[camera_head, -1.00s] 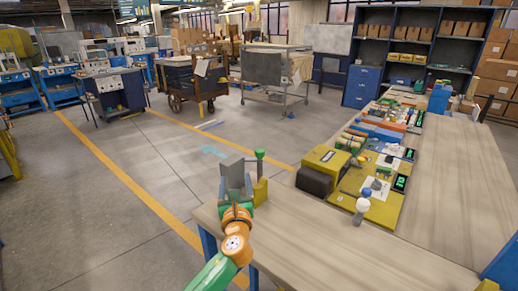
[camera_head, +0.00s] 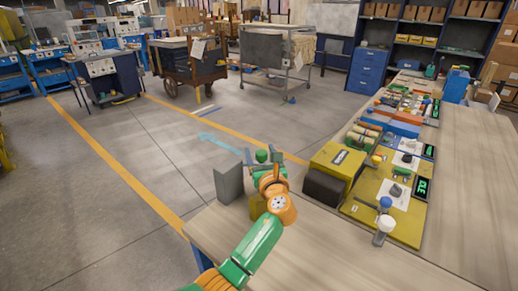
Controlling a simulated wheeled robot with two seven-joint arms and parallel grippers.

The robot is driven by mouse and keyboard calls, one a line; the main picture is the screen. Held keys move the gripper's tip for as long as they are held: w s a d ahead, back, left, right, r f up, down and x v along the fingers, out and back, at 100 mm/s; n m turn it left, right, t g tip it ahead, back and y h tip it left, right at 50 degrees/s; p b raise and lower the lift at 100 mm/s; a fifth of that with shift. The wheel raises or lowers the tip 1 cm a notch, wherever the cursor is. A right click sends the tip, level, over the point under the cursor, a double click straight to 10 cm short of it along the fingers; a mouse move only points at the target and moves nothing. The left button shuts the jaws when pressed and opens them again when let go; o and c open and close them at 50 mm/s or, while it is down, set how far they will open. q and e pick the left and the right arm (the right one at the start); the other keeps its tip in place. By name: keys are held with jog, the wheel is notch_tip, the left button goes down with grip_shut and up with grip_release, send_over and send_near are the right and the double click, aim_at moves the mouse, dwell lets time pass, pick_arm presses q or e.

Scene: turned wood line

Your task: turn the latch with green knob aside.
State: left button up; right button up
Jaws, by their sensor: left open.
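The latch's green knob (camera_head: 262,156) stands near the left front corner of the wooden bench. A grey box-like block (camera_head: 229,182) stands just left of it, and a yellow piece (camera_head: 257,207) shows below. My left gripper (camera_head: 264,158) is open, with grey fingertips showing on the left and right of the knob. Whether they touch it I cannot tell. My orange wrist and green forearm hide most of the latch's lower part and lever. My right gripper is not in view.
A yellow box with a dark front (camera_head: 335,171) stands right of the latch. Beside it lies a yellow board (camera_head: 408,226) with small parts and lit displays. A white-and-blue knobbed piece (camera_head: 384,229) stands at its front edge. The bench front (camera_head: 320,250) is clear.

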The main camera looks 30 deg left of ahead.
pick_arm(q)
jog(key=shift+f+x, duration=0.25)
jog(key=shift+x, duration=0.9)
jog(key=shift+d+r, duration=0.1)
jog(key=shift+d, duration=0.05)
jog(key=c, duration=0.5)
jog(key=shift+s, duration=0.1)
grip_shut()
